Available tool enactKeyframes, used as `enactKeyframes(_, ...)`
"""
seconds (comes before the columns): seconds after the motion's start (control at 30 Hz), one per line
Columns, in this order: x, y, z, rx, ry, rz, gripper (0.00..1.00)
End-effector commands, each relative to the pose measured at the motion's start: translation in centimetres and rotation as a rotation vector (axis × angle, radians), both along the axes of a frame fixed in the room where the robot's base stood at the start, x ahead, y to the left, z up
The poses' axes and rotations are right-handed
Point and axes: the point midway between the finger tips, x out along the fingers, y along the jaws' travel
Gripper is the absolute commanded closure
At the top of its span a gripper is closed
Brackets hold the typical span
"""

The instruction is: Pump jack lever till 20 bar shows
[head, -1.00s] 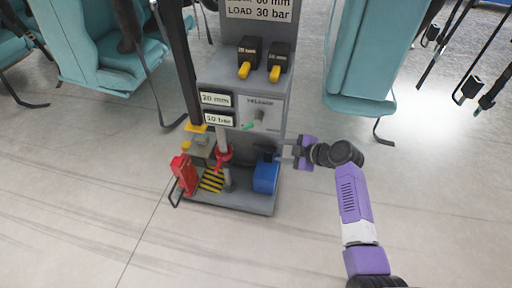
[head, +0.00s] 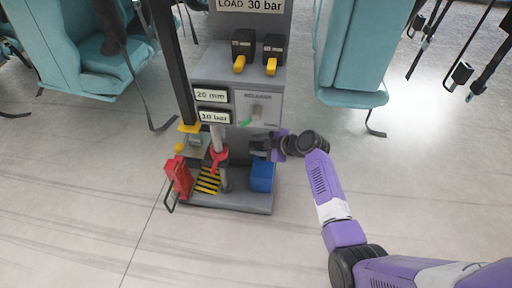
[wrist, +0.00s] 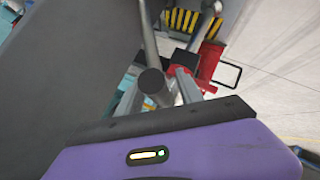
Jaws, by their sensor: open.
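The grey test stand (head: 212,65) carries two small displays. The upper one (head: 211,96) reads 20 mm, and the lower one (head: 215,117) appears to read 20 bar, though the digits are small. A blue pump block (head: 262,177) sits at the right of the stand's base. My gripper (head: 258,147) is just above it, close to the stand. In the wrist view my open gripper (wrist: 160,95) has a dark round rod end (wrist: 153,82), probably the jack lever's, between its fingers. I cannot tell whether they touch it. The lever is mostly hidden in the head view.
A red part (head: 179,176) with a wire handle stands at the base's left, beside a yellow-black striped plate (head: 207,181). Teal seats (head: 350,60) with hanging straps stand behind. The floor in front is clear.

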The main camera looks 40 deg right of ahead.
Motion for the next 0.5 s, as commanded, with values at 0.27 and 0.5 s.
enactKeyframes(0.27,0.76,0.14,-0.52,0.0,0.0,0.0,0.57)
enactKeyframes(0.5,0.73,0.13,-0.49,0.0,0.0,0.0,0.78)
